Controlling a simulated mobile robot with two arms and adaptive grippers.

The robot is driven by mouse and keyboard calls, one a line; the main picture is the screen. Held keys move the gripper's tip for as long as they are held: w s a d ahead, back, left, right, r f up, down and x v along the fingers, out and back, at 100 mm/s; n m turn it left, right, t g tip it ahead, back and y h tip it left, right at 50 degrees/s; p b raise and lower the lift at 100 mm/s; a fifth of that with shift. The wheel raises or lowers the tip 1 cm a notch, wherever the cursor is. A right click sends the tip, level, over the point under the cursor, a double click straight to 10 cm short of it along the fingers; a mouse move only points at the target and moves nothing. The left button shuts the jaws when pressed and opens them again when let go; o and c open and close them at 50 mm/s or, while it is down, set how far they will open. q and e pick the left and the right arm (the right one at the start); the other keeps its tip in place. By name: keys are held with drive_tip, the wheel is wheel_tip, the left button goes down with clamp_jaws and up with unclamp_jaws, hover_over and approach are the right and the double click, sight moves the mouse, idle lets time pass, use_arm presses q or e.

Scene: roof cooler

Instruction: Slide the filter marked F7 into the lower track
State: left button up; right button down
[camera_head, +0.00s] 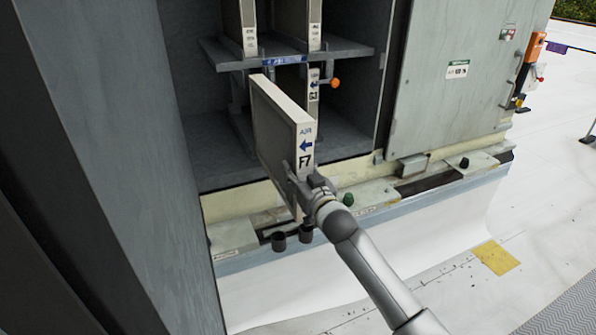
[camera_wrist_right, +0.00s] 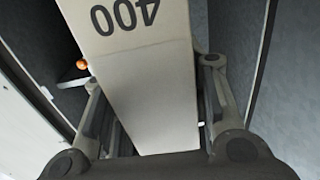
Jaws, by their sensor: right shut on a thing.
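The filter marked F7 (camera_head: 283,133) is a flat grey panel with a pale edge strip reading "AIR", a blue left arrow and "F7". My right gripper (camera_head: 306,181) is shut on the lower part of this edge and holds the filter upright in front of the cabinet opening. In the right wrist view the pale filter edge (camera_wrist_right: 147,80) lies between the two fingers (camera_wrist_right: 155,110), with "400" upside down on it. The lower track is largely hidden behind the filter. A filter marked G4 (camera_head: 313,90) stands behind it in the lower bay. My left gripper is not in view.
Two filters (camera_head: 248,28) (camera_head: 315,25) stand on the upper shelf (camera_head: 360,50). An orange knob (camera_head: 335,83) sits right of the G4 filter and also shows in the right wrist view (camera_wrist_right: 82,64). A cabinet door panel (camera_head: 455,100) stands at right. Dark and green knobs line the front ledge (camera_head: 380,190).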

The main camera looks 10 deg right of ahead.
drive_tip(key=shift+w+r, duration=0.1)
drive_tip(key=shift+w, duration=0.1)
idle(0.3)
drive_tip(key=shift+w+a+b, duration=0.25)
drive_tip(key=shift+w+b, duration=0.65)
drive_tip(key=shift+w, duration=0.35)
drive_tip(key=shift+w+a+b, duration=0.3)
drive_tip(key=shift+w+b, duration=0.55)
drive_tip(key=shift+w, duration=0.35)
drive_tip(key=shift+w+a+b, duration=0.25)
drive_tip(key=shift+w+b, duration=0.65)
drive_tip(key=shift+w, duration=0.45)
